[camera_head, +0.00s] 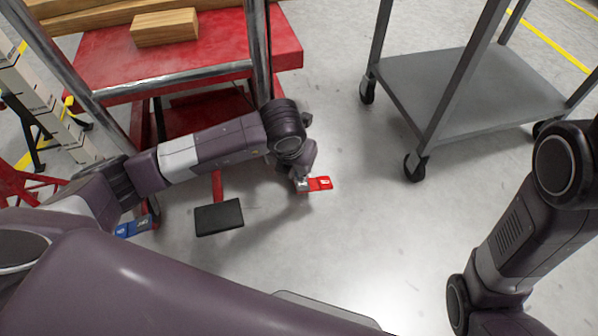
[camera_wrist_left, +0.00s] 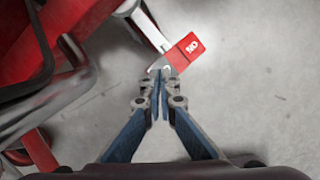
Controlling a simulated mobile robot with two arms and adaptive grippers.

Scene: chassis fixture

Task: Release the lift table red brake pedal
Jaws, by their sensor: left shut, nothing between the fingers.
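The red brake pedal (camera_head: 320,183) sticks out low near the floor at the right front of the red lift table (camera_head: 200,56). My left gripper (camera_head: 302,184) is down beside it, at the pedal's left end in the head view. In the left wrist view the red pedal (camera_wrist_left: 186,51) has a white mark and sits on a pale metal arm. My left gripper (camera_wrist_left: 158,74) is shut and empty there, its tips close below the pedal; I cannot tell whether they touch. My right arm is at the right edge, but its gripper is out of view.
A blue pedal (camera_head: 134,227) is at the table's left front corner. A black foot pedal (camera_head: 219,217) on a red bar lies between them. A wooden block (camera_head: 164,27) rests on the table. A grey wheeled cart (camera_head: 470,88) stands to the right. Bare floor lies between cart and table.

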